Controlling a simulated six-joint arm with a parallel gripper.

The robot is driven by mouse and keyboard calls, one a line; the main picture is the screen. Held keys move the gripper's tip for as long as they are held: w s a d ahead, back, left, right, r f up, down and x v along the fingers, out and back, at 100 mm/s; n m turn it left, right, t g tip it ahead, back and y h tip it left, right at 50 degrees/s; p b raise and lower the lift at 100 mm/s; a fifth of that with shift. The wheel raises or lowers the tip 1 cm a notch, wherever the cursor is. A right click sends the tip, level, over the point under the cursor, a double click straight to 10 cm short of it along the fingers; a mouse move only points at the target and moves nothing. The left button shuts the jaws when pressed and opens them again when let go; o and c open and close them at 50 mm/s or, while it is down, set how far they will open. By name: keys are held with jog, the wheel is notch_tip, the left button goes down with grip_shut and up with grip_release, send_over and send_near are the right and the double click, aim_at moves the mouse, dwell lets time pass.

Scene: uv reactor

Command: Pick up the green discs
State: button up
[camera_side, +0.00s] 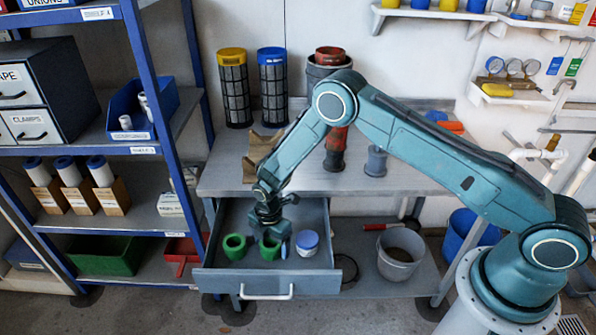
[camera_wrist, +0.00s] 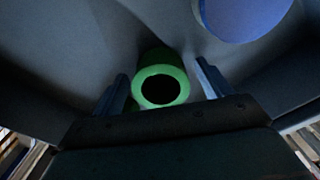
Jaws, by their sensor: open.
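Two green ring-shaped discs lie in the open grey drawer (camera_side: 210,268). The left green disc (camera_side: 235,246) is uncovered in the side view. The right green disc (camera_side: 270,247) is partly hidden by my gripper (camera_side: 269,232), which is right above it inside the drawer. In the wrist view, a green disc (camera_wrist: 160,76) with a dark hole shows between the two fingers of my gripper (camera_wrist: 164,88). The fingers are open, one on each side of it, with gaps visible. I cannot tell whether the fingertips reach down to its height.
A blue and white round piece (camera_side: 307,243) is in the drawer, right of my gripper; its blue top (camera_wrist: 243,15) shows in the wrist view. Drawer walls enclose my gripper. A blue shelf post (camera_side: 160,130) stands at left, a grey bucket (camera_side: 401,255) at right.

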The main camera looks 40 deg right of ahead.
jog(key=c, duration=1.1)
jog(key=shift+o, duration=0.2)
jog(key=shift+r, duration=0.1)
notch_tip(320, 180, up, 20)
dwell(0.4)
